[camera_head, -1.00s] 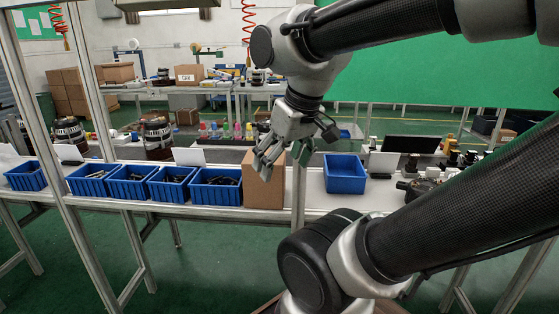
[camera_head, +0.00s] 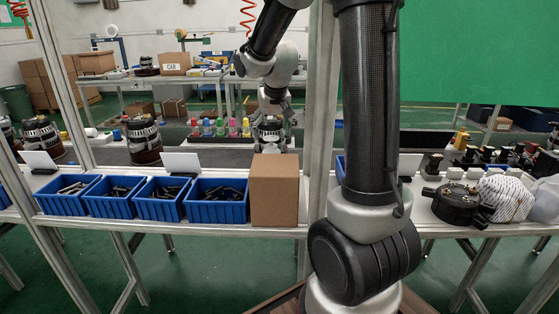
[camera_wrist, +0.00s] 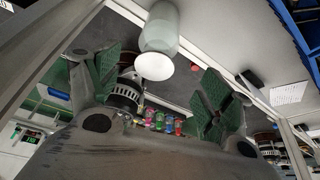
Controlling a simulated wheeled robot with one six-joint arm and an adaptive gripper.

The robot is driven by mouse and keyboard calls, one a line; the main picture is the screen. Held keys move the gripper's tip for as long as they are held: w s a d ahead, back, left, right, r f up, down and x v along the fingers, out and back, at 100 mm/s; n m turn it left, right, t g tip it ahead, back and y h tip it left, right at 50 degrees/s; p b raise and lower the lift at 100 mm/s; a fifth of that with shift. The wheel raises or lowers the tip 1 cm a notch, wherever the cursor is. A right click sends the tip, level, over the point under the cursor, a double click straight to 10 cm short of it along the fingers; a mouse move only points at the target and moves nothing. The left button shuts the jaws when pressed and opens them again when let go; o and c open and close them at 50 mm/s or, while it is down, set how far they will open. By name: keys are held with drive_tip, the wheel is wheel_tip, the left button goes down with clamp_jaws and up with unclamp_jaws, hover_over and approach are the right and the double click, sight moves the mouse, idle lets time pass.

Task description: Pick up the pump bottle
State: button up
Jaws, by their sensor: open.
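My gripper (camera_head: 272,104) reaches over the bench toward the back in the head view, beyond the tall cardboard box. In the wrist view my gripper (camera_wrist: 155,90) has its two green-padded fingers spread wide. A pale translucent cylinder with a white round end (camera_wrist: 158,48) shows between and above the fingers; nothing touches it that I can see. I cannot tell if it is the pump bottle. Several small coloured bottles (camera_head: 220,128) stand in a row left of my gripper, and they also show in the wrist view (camera_wrist: 163,122). Their tops are too small to make out.
A tall cardboard box (camera_head: 274,192) stands on the front bench beside several blue bins (camera_head: 216,208). A metal post (camera_head: 321,120) rises close to my arm. An alternator (camera_head: 144,141) stands behind the bins. A black round part (camera_head: 456,204) lies at the right.

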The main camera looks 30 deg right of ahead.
sight(271, 145)
drive_tip(key=x, duration=0.7)
drive_tip(key=shift+s+d+f, duration=0.15)
drive_tip(key=shift+d+f, duration=0.15)
drive_tip(key=shift+f, duration=0.15)
drive_tip(key=shift+c, duration=0.5)
drive_tip(key=c, duration=1.7)
